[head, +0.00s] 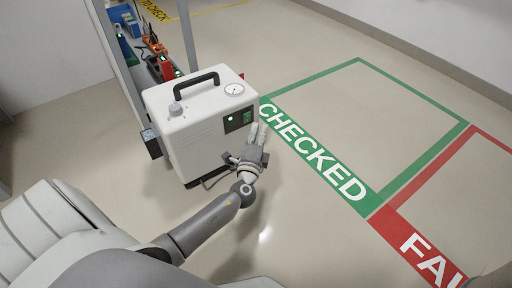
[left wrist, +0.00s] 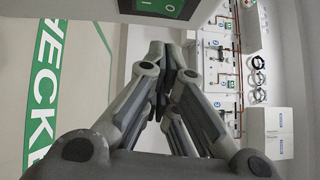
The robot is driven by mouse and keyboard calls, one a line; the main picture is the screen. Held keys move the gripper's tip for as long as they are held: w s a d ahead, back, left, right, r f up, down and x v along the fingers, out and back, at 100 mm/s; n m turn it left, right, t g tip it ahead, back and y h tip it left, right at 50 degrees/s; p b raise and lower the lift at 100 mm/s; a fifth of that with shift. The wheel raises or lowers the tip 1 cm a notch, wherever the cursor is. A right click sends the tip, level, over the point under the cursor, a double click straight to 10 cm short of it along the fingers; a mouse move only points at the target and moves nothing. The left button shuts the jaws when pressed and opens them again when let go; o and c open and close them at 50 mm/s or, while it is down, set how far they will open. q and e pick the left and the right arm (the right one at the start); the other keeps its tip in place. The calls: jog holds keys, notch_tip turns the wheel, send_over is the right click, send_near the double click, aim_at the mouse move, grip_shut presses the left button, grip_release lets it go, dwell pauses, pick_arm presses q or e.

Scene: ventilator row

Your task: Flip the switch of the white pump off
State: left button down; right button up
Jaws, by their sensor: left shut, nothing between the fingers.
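The white pump (head: 190,140) stands on the floor with a black handle and a gauge on top. A dark panel on its front bears a lit green lamp (head: 231,119) and a green rocker switch (head: 247,117). The switch shows large at the top edge of the left wrist view (left wrist: 160,6), partly cut off, with I and O marks. My left gripper (head: 257,130) is shut and empty, its fingers pointing up just below and right of the switch. In the left wrist view its fingertips (left wrist: 165,55) are below the switch, with a visible gap. My right gripper is not in view.
A green-outlined CHECKED floor area (head: 320,155) lies right of the pump, with a red-outlined area (head: 430,255) beyond it. A shelf rack post (head: 187,35) and red equipment (head: 166,68) stand behind the pump. The floor inside the green outline is clear.

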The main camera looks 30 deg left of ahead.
aim_at(247, 118)
pick_arm(q)
jog(key=shift+w+a+r+b, duration=0.15)
jog(key=shift+w+a, duration=0.15)
jog(key=shift+a, duration=0.5)
jog(key=shift+w+a+b, duration=0.15)
jog(key=shift+w+a, duration=0.1)
jog(key=shift+a, duration=0.55)
jog(key=shift+w+a+r+n+g+p, duration=0.1)
jog(key=shift+a+r+n+g+p, duration=0.2)
jog(key=shift+p, duration=0.45)
jog(key=shift+d+f, duration=0.1)
jog(key=shift+f, duration=0.05)
